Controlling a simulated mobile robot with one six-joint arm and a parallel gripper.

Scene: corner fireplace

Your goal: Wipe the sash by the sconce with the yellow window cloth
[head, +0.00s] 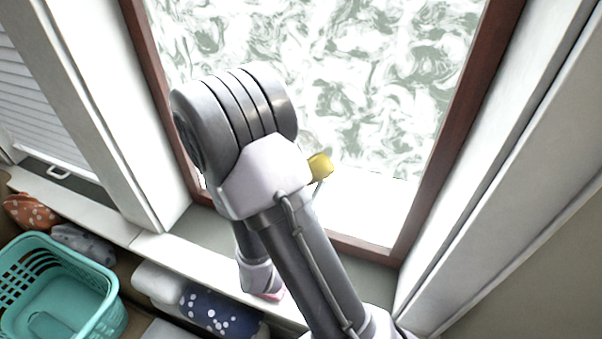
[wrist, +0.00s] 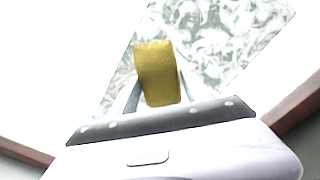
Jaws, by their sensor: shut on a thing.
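The sash is a window with a red-brown frame (head: 462,95) and a pane (head: 370,60) covered in grey-green and white swirls. A strip at the bottom of the pane is plain bright white. The yellow window cloth (head: 320,166) shows just right of my arm, in front of the lower pane. In the wrist view my gripper (wrist: 158,92) is shut on the yellow cloth (wrist: 157,72), with a dark finger either side. In the head view my arm hides the gripper. I cannot tell whether the cloth touches the glass. No sconce is in view.
A teal basket (head: 112,318) stands at lower left, beside cushions, including a dark blue spotted one (head: 215,312) and an orange one (head: 30,210). White window trim (head: 95,110) flanks the sash. A shuttered window (head: 40,120) is at far left.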

